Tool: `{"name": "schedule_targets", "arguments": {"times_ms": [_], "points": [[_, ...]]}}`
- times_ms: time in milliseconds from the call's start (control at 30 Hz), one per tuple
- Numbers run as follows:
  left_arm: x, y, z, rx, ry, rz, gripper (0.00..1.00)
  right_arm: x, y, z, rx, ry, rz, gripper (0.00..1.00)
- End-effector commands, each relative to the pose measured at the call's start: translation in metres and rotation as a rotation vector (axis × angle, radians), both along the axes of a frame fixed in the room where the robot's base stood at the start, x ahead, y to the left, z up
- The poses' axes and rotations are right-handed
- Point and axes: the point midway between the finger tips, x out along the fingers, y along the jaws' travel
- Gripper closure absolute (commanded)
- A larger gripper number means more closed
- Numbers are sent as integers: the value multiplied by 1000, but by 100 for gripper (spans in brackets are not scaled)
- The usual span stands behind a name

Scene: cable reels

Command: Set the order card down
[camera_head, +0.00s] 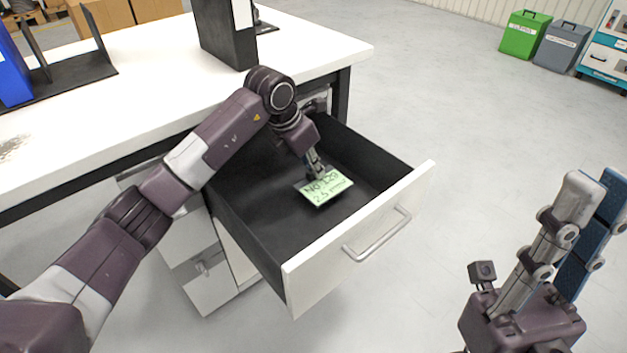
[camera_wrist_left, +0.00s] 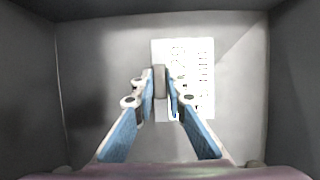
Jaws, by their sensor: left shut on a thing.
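The order card (camera_head: 327,188) is a pale green rectangle with dark writing, inside the open drawer (camera_head: 262,228). In the left wrist view the card (camera_wrist_left: 199,62) looks almost white, lying flat-on to the camera. My left gripper (camera_head: 316,172) reaches down into the drawer and is shut on the card at its far edge. In the left wrist view the fingertips (camera_wrist_left: 160,82) close on a small grey block at the card. I cannot tell whether the card touches the drawer floor. My right gripper (camera_head: 597,180) is open and empty, away from the desk at the right.
The drawer's white front with its handle (camera_head: 378,235) faces the open floor. Its dark floor is bare around the card. The white desk top (camera_head: 160,65) is above, with a black file holder (camera_head: 225,30) near the drawer. Green (camera_head: 524,36) and grey (camera_head: 562,47) bins stand far right.

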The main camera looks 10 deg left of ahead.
Motion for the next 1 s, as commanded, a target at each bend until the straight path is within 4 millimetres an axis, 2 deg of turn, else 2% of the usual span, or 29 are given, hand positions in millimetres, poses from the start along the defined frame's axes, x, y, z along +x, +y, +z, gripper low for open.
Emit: {"name": "schedule_targets", "arguments": {"times_ms": [100,200,567,600,733,1000], "points": [[-1,0,-22,0,4,0,100,0,0,-9,0,1,0,84],[-1,-1,-35,-1,2,-1,100,0,0,-14,-1,2,0,84],[0,0,-39,1,1,0,100,1,0,-14,-1,3,0,84],[0,0,-39,1,1,0,85,1,0,-14,-1,3,0,84],[0,0,-39,1,1,0,71,1,0,-13,-1,3,0,84],[0,0,-38,1,1,0,70,1,0,-13,-1,3,0,84]]}}
